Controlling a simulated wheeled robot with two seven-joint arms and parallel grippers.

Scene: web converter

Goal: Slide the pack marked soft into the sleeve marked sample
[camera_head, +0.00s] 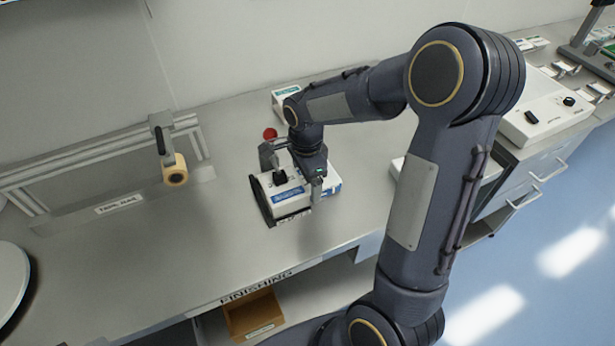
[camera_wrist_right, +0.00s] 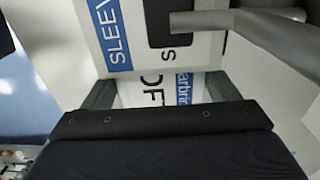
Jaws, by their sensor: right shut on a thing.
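My right gripper (camera_head: 292,176) is shut on a white pack, low over the bench. A white sleeve with a blue label (camera_head: 287,194) and a dark end lies directly against the gripper's left side. In the right wrist view the sleeve (camera_wrist_right: 85,40) shows the letters "SLEEV" on blue. I cannot tell how far the pack sits inside the sleeve. The word "sample" is not readable. My left gripper is not in view.
A small white and green box (camera_head: 287,100) and a red disc (camera_head: 270,134) are behind the gripper. A rail with a tan roll (camera_head: 175,170) stands at left. An orange bin (camera_head: 253,314) is below the front edge. The bench left of the sleeve is clear.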

